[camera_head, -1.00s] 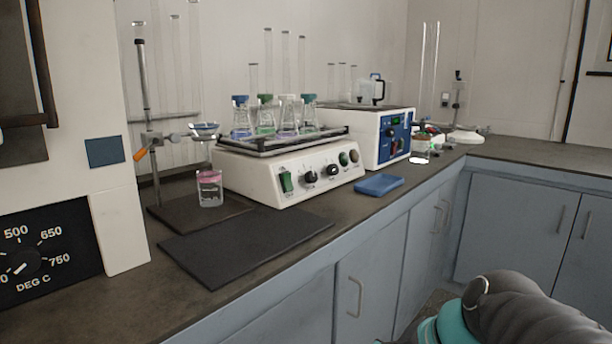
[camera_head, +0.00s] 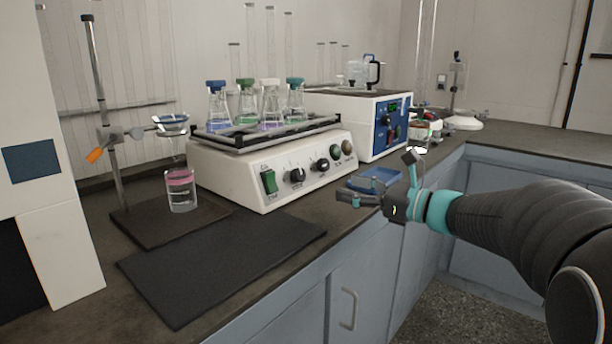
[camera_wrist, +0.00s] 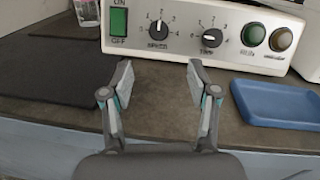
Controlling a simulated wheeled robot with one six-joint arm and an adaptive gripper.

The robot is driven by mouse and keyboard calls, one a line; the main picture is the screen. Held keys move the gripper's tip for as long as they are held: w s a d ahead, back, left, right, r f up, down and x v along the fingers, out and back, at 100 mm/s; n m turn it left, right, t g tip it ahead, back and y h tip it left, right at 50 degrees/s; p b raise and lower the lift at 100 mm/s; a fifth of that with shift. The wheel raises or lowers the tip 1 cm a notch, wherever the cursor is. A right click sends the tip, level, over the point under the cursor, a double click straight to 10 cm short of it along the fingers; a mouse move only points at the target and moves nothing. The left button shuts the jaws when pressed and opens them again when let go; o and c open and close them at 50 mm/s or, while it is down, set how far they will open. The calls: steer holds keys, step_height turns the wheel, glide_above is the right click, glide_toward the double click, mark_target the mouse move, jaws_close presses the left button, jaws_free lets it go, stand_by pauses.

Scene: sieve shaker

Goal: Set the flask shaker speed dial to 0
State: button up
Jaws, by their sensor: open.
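The flask shaker (camera_head: 262,185) is a white box on the bench, with several stoppered flasks on its top tray. Its speed dial (camera_head: 297,175) is the black knob just right of the green power switch. In the wrist view, the speed dial (camera_wrist: 158,30) has its light pointer mark roughly upward, within a printed scale; the exact number is hard to read. My gripper (camera_head: 376,178) is open and empty in front of the shaker's right side, apart from the panel. In the wrist view, my open gripper (camera_wrist: 160,70) has the speed dial beyond the gap between its fingers.
A second black knob, the timer dial (camera_wrist: 212,38), sits right of the speed dial. A blue tray (camera_wrist: 278,104) lies right of my fingers. A beaker (camera_head: 182,190) and dark mats (camera_head: 220,262) are left and in front. A blue-panelled device (camera_head: 390,125) stands right.

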mark_target(302, 176)
steer(key=p+x, duration=0.1)
steer(key=x, duration=1.1)
steer(key=shift+a, duration=0.25)
jaws_close()
